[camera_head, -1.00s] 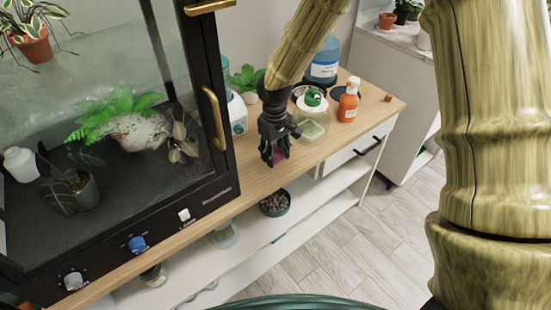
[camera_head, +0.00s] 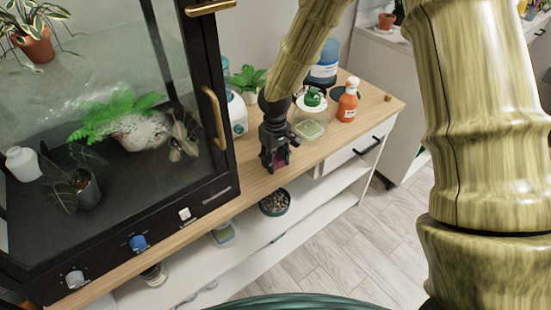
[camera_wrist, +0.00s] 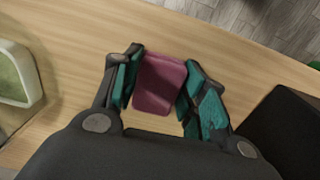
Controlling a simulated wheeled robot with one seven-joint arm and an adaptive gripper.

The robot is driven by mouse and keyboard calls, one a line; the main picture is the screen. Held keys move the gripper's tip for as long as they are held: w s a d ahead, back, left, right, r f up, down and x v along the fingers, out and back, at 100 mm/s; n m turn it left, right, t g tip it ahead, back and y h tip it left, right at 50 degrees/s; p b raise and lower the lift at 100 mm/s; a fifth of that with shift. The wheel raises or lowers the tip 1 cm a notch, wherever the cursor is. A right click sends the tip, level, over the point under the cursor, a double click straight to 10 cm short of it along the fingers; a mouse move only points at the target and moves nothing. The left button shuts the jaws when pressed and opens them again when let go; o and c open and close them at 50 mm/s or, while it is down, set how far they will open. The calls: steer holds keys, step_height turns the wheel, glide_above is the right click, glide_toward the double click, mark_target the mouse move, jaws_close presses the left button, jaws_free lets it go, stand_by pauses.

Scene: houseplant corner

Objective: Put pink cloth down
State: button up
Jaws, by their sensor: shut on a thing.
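The pink cloth (camera_wrist: 158,84) looks like a folded, dark pink pad and sits between my gripper's two teal-padded fingers in the wrist view. My gripper (camera_wrist: 160,88) is shut on it. In the head view, my gripper (camera_head: 275,162) points down over the wooden counter (camera_head: 245,185), near its front edge, with a bit of pink showing between the fingers. I cannot tell whether the cloth touches the counter or is slightly above it.
A glass terrarium cabinet (camera_head: 212,190) stands left of my gripper. A clear container (camera_head: 309,130), an orange bottle (camera_head: 348,100) and a blue bottle (camera_head: 324,68) stand to the right and behind. A bowl of pebbles (camera_head: 274,203) sits on the shelf below. Bare counter lies around my gripper.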

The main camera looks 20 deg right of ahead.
mark_target(275, 158)
steer(key=o, duration=0.8)
steer(key=shift+s+f, duration=0.3)
steer(key=shift+f, duration=0.2)
steer(key=shift+o, duration=1.3)
steer(key=shift+f, duration=0.15)
steer(key=shift+w+f, duration=0.1)
steer(key=shift+w, duration=0.1)
steer(key=shift+r, duration=0.2)
step_height(275, 158, up, 13)
steer(key=shift+r, duration=0.15)
steer(key=shift+w, duration=0.1)
